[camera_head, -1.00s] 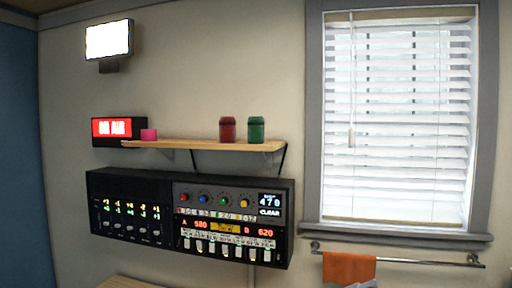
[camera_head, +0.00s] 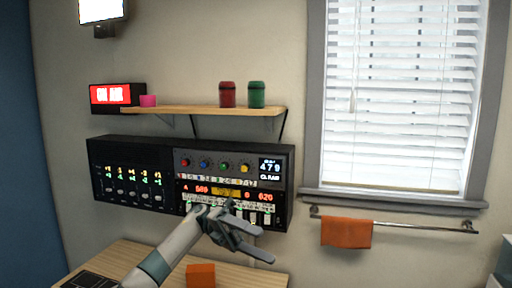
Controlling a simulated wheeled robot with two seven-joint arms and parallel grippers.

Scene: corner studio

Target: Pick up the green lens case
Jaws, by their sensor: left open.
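The green lens case (camera_head: 256,94) is an upright cylinder with a dark band near its top. It stands on the right part of the wooden wall shelf (camera_head: 190,110), just right of a similar red case (camera_head: 227,94). My left gripper (camera_head: 270,244) is open and empty. It is well below the shelf, in front of the lower right of the audio rack, and touches neither case.
The audio rack (camera_head: 240,159) hangs below the shelf. An orange block (camera_head: 200,275) lies on the wooden desk (camera_head: 120,258). An orange towel (camera_head: 346,232) hangs on a rail under the window.

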